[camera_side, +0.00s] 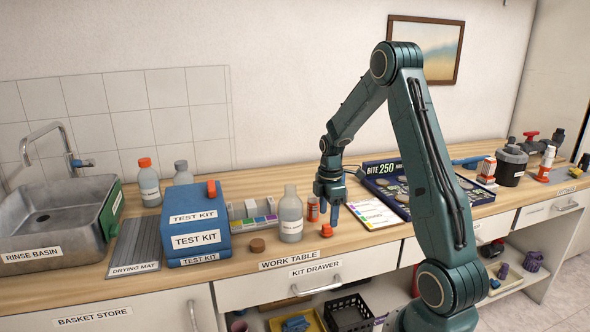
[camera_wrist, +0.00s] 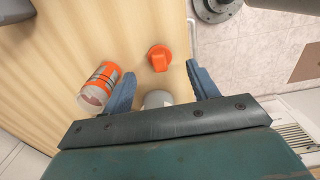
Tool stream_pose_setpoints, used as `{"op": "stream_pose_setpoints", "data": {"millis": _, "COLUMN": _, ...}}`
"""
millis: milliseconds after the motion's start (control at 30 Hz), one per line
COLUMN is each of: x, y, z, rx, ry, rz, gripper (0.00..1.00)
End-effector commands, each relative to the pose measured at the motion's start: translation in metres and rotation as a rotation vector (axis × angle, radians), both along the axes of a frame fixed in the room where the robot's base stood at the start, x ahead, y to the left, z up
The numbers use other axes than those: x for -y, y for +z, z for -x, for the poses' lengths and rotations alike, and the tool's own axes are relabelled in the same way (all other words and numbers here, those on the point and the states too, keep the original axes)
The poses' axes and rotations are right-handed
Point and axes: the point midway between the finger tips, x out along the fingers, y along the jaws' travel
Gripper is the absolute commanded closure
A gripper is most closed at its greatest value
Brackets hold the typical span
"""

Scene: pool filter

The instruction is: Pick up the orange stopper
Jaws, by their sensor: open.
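The orange stopper (camera_side: 326,230) lies on the wooden work table near its front edge. In the wrist view the stopper (camera_wrist: 159,58) sits beyond the fingertips, roughly midway between the two fingers and apart from both. My gripper (camera_side: 326,212) points down just above the stopper in the side view; it also shows in the wrist view (camera_wrist: 160,80). Its blue fingers are spread and nothing is held between them.
A small orange-labelled vial (camera_wrist: 99,87) stands close beside one finger. A colour chart (camera_side: 373,213) lies to the right. The front edge of the table is close to the stopper.

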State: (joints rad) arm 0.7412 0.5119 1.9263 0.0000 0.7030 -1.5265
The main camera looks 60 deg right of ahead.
Motion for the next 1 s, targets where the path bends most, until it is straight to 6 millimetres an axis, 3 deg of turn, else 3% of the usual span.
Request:
{"op": "stream_pose_setpoints", "data": {"millis": 433, "x": -0.001, "y": -0.045, "z": -0.001, "rx": -0.001, "ry": -0.001, "rz": -0.003, "gripper": 0.41}}
{"op": "stream_pose_setpoints", "data": {"millis": 1000, "x": 0.0, "y": -0.049, "z": -0.001, "rx": 0.0, "ry": -0.001, "rz": -0.001, "gripper": 0.41}}
